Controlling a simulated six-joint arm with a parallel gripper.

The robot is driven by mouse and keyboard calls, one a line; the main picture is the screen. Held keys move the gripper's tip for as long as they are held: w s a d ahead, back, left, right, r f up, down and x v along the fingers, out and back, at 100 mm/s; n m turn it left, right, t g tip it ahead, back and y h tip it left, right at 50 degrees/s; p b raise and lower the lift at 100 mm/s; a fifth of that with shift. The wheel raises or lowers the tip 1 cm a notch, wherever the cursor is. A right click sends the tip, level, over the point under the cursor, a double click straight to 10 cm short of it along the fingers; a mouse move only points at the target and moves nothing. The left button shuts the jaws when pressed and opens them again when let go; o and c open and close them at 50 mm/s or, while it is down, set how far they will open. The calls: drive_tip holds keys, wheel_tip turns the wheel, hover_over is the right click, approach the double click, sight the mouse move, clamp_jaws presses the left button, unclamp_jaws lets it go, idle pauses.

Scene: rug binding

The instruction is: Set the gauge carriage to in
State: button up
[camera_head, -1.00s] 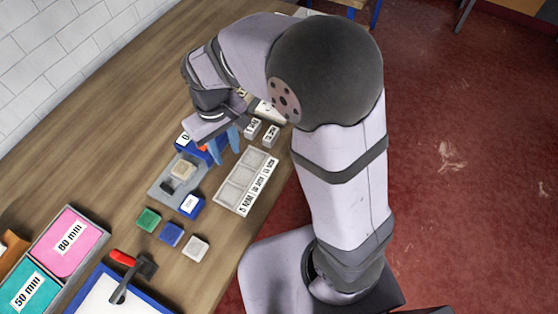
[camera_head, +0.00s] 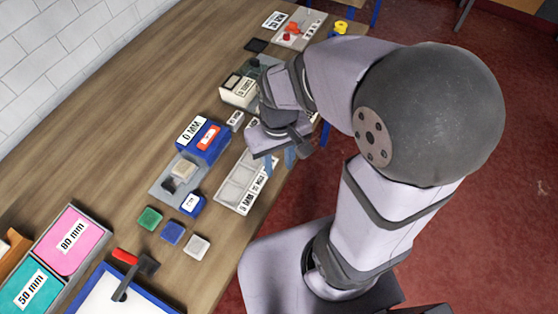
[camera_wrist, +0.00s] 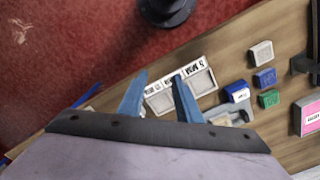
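A blue block with a white "0 MM" label (camera_head: 192,130) and a red-orange piece (camera_head: 209,137) stands on the bench, with a grey plate (camera_head: 165,184) in front of it. I cannot tell for sure which part is the gauge carriage. My gripper (camera_head: 280,162) is over the right end of a pale compartment tray (camera_head: 232,190), to the right of the blue block.
Green (camera_head: 149,218), blue (camera_head: 172,233) and white (camera_head: 196,246) small blocks lie at the front. A cream labelled box (camera_head: 239,90) stands behind the blue block. A board with red parts (camera_head: 298,30) is at the far end. Pink (camera_head: 72,241) and teal (camera_head: 28,287) bins are front left.

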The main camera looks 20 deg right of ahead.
idle(0.5)
drive_tip(key=n+b, duration=0.3)
drive_tip(key=n, duration=0.5)
hover_over(167, 185)
wheel_tip(167, 185, down, 3)
drive_tip(key=shift+a, duration=0.15)
drive_tip(key=shift+f+p, duration=1.05)
drive_tip(key=shift+f, duration=2.6)
drive_tip(key=shift+s, duration=0.1)
clamp_jaws()
